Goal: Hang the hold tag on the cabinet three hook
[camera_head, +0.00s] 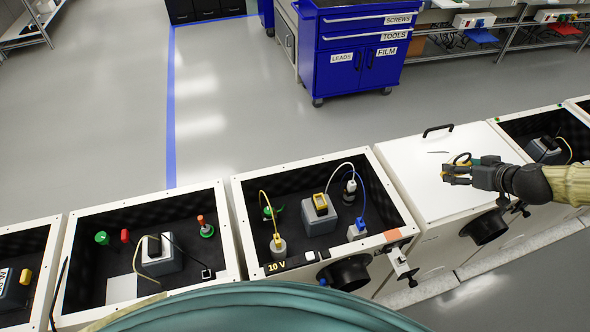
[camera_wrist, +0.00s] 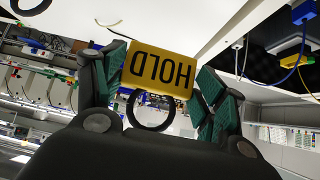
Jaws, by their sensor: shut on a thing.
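My gripper (camera_head: 457,174) is above the closed white lid of a cabinet at the right of the head view. In the wrist view my gripper (camera_wrist: 158,85) is shut on the yellow hold tag (camera_wrist: 160,68), one finger at each side. The word HOLD appears upside down there. A dark ring (camera_wrist: 151,112) hangs from the tag's edge, empty in the middle. In the head view the tag is mostly hidden by the fingers. I cannot make out a cabinet three number or identify its hook with certainty.
The closed cabinet lid (camera_head: 418,180) has a black handle (camera_head: 438,130). To its left, an open cabinet (camera_head: 243,232) holds a grey block (camera_head: 318,222), cables and plugs. A pale bracket (camera_head: 402,266) stands at its front right. A blue tool cart (camera_head: 352,50) is behind; grey floor is clear.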

